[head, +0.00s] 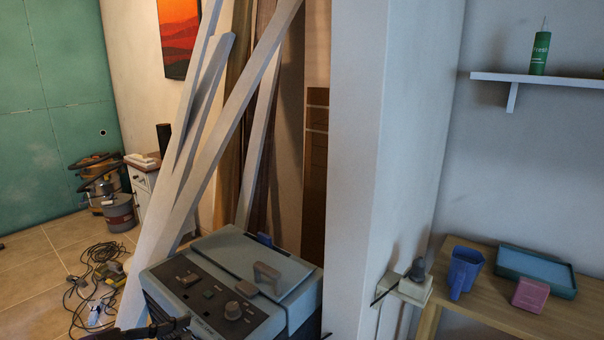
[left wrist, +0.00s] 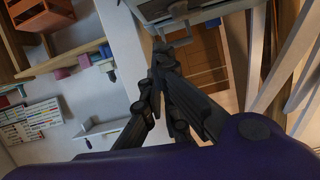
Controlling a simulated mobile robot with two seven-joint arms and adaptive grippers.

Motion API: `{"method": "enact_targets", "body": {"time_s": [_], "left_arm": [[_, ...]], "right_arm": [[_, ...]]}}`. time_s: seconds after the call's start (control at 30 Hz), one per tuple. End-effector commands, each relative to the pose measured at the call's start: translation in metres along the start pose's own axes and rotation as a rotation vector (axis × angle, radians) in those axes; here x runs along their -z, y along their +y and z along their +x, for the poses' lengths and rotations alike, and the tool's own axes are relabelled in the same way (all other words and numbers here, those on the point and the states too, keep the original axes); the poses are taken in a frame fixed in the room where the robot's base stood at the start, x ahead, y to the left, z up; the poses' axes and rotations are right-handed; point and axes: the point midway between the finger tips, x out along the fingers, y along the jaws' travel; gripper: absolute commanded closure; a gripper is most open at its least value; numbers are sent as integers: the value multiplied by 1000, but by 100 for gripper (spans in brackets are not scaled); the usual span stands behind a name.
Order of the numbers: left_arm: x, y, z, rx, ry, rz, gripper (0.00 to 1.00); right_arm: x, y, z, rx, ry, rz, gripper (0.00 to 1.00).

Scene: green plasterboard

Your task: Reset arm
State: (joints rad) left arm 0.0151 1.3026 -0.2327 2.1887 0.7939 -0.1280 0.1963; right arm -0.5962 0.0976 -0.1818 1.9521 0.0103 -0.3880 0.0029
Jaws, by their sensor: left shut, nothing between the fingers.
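My left gripper shows in the left wrist view (left wrist: 158,62), with its dark fingers together and nothing between them. In the head view, dark jointed parts of my left gripper (head: 168,324) show at the bottom edge, in front of the lower left corner of a grey-blue machine (head: 215,262) with knobs and a handle. I cannot tell whether they touch it. The machine also shows at the top of the left wrist view (left wrist: 168,12), beyond the fingertips. My right gripper is in neither view.
Long white boards (head: 205,155) lean behind the machine. A white pillar (head: 355,170) stands right of it. Cables (head: 92,270) lie on the floor at left.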

Motion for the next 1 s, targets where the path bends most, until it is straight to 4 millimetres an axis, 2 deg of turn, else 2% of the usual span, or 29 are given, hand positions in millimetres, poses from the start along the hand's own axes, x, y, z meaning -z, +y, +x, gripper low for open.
{"method": "enact_targets", "body": {"time_s": [0.03,0.07,0.27,0.37,0.47,0.6,0.73,0.83,0.9,1.0], "left_arm": [[-13,-10,2,33,-23,64,100],[-23,-12,3,49,-32,79,100],[-85,-9,3,137,-90,109,100],[-123,0,0,183,-130,93,100],[-170,18,-6,236,-184,57,100],[-241,60,-20,317,-284,-23,100],[-298,111,-37,384,-380,-131,100],[-328,151,-49,427,-440,-223,100],[-342,176,-56,452,-466,-289,100],[-352,202,-62,476,-485,-371,100]], "right_arm": [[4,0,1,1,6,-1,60],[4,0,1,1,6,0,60],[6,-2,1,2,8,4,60],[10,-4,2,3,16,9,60],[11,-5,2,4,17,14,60],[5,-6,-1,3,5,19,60],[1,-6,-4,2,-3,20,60],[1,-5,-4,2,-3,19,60],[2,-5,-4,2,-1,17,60],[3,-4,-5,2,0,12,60]]}}
